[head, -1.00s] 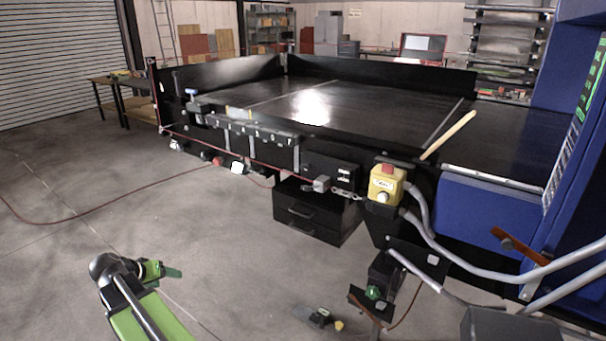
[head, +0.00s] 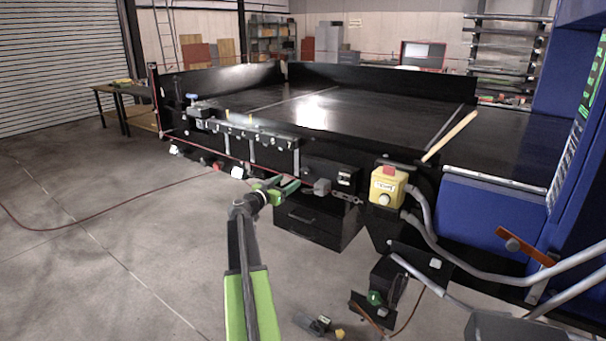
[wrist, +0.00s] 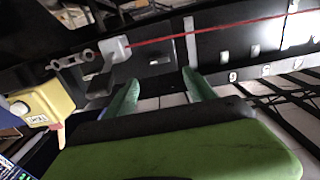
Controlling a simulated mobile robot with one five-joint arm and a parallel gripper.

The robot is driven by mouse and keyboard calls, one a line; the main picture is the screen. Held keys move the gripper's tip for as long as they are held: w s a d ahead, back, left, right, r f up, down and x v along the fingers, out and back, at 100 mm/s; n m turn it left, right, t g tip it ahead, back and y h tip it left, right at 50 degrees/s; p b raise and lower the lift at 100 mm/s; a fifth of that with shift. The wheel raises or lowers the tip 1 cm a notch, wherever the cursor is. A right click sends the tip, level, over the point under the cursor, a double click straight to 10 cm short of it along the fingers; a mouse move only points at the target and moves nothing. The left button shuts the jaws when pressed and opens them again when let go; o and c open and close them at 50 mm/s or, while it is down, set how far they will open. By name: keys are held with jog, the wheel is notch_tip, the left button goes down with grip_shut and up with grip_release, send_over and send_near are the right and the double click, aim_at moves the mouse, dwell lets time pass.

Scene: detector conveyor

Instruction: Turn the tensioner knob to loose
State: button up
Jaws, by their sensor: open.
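No label marks the tensioner knob, so I cannot tell for certain which knob it is. A blue-topped knob (head: 192,98) stands at the left end of the conveyor's (head: 350,115) near side. A green knob (head: 375,297) sits on a low black box at the lower right. My gripper (head: 287,188) is in front of the conveyor's side, left of a grey switch block (head: 321,187), apart from both knobs. In the wrist view my gripper (wrist: 160,77) shows two green fingers spread with nothing between them. Neither knob is clear in the wrist view.
A yellow button box (head: 387,186) with a red top is right of my gripper; it also shows in the wrist view (wrist: 45,103). A red cord (wrist: 190,34) runs to the grey block. Black drawers (head: 310,225) stand below.

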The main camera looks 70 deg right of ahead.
aim_at(304, 171)
jog(key=x, duration=1)
jog(key=shift+d, duration=0.4)
